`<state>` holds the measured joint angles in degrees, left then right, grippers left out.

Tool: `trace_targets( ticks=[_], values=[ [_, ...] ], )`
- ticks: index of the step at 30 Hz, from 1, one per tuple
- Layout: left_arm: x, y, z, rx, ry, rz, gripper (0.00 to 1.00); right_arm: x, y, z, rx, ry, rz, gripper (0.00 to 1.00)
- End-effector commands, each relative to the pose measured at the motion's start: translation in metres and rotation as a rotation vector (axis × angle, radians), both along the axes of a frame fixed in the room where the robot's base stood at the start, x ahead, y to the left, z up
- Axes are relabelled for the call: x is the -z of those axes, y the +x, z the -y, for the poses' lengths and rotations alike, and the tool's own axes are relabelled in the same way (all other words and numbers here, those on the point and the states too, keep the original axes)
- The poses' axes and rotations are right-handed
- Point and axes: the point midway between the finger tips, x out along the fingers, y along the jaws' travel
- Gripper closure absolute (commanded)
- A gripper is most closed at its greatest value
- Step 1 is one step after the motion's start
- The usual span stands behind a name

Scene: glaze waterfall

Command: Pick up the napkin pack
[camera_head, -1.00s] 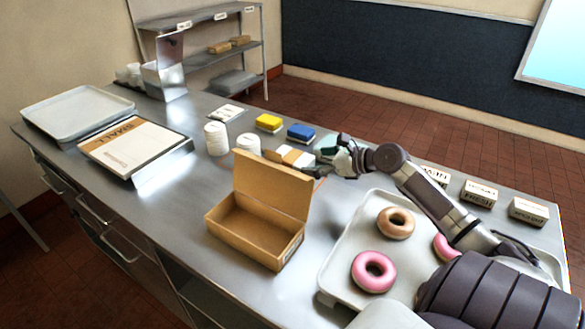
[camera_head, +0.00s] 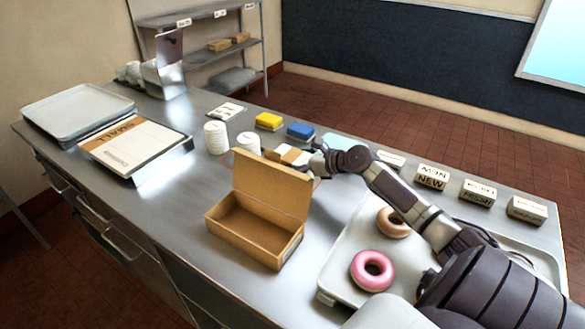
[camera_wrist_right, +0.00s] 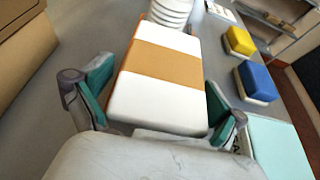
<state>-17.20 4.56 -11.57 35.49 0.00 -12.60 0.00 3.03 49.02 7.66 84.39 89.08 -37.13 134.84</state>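The napkin pack (camera_wrist_right: 165,75) is a white block with a brown-orange band, lying on the metal counter. In the head view the pack (camera_head: 288,154) shows behind the open box's lid, partly hidden. In the right wrist view my right gripper (camera_wrist_right: 160,105) is open, with one teal-padded finger on each side of the pack's near end. I cannot tell whether the fingers touch it. In the head view my right gripper (camera_head: 318,160) is at the pack's right end. My left gripper is not in view.
An open cardboard box (camera_head: 255,225) stands close in front of the pack. White stacked rolls or cups (camera_head: 248,143) stand beside its far end. Yellow (camera_head: 269,121) and blue (camera_head: 301,131) sponges lie behind. A donut tray (camera_head: 335,272) is under my right arm.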

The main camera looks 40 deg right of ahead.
Motion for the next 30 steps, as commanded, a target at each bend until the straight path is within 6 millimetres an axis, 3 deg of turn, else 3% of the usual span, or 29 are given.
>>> trace_targets(
  ticks=[1, 9, 23, 26, 30],
  values=[
    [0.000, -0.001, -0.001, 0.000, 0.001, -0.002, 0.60, 0.000, 0.000, 0.000, 0.000, 0.000, 0.000, 0.18],
    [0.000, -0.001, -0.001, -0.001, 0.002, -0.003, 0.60, 0.001, 0.000, 0.000, -0.001, 0.000, -0.001, 0.62],
    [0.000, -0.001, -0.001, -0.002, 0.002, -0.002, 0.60, 0.000, 0.000, 0.000, -0.001, 0.001, -0.002, 0.65],
    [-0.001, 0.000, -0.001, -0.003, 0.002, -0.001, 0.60, -0.007, 0.000, 0.000, -0.001, -0.001, -0.002, 0.65],
    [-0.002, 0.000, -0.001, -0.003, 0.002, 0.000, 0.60, -0.032, 0.000, 0.000, -0.002, -0.004, 0.002, 0.65]
  ],
)
